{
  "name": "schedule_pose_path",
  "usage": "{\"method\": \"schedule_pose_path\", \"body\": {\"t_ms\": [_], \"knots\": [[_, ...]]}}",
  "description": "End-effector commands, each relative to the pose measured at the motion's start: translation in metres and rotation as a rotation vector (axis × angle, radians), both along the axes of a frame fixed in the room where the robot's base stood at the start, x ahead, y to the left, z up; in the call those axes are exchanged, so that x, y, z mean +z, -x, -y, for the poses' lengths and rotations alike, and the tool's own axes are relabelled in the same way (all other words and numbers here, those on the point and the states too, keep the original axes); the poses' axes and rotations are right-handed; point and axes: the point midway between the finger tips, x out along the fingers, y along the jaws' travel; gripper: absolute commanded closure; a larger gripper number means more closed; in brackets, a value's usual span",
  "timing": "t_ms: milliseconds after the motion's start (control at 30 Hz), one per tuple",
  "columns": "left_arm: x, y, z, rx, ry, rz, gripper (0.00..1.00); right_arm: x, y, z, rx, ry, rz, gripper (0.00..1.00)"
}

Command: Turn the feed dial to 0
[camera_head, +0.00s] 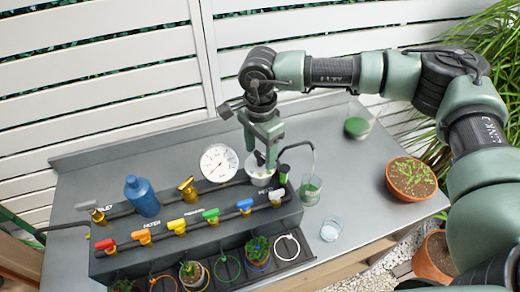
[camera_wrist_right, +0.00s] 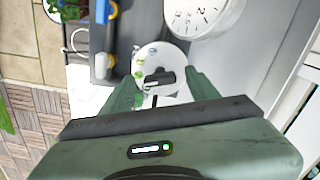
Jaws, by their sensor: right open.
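The feed dial (camera_head: 262,180) is a white round face at the right part of the grey pipe unit. In the right wrist view the dial (camera_wrist_right: 150,58) has a black bar-shaped knob (camera_wrist_right: 160,78) and small green and grey marks, too small to read. My right gripper (camera_head: 260,158) hangs pointing down just above the dial and hides part of it. In the wrist view its open fingers (camera_wrist_right: 164,92) lie on either side of the knob; I cannot tell whether they touch it. My left gripper is not in view.
A white gauge (camera_head: 219,163) stands left of the dial. Coloured valves, a blue bottle (camera_head: 141,196) and small potted plants are around the unit. A terracotta pot (camera_head: 411,179) stands right.

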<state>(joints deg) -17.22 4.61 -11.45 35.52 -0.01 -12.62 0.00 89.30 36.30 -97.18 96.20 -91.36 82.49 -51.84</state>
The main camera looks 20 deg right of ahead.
Motion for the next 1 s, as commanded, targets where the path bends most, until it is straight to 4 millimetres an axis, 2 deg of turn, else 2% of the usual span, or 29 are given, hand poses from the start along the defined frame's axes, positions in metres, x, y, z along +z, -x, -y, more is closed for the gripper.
{"method": "schedule_pose_path", "body": {"t_ms": [33,200,233,567,767,1000], "knots": [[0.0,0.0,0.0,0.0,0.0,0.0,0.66,0.0,0.0,0.0,0.0,0.0,0.0,0.48],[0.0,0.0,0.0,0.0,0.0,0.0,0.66,0.0,0.0,0.0,0.0,0.0,0.0,0.96],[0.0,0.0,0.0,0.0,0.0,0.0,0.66,0.0,0.0,0.0,0.0,0.0,0.0,1.0],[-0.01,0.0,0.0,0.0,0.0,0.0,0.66,-0.002,0.0,0.0,-0.045,0.0,0.0,1.0],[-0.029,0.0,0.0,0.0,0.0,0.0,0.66,-0.004,0.0,0.0,-0.158,-0.001,0.002,1.0],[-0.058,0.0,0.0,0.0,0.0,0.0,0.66,-0.005,-0.001,0.0,-0.372,-0.001,0.003,1.0]]}}
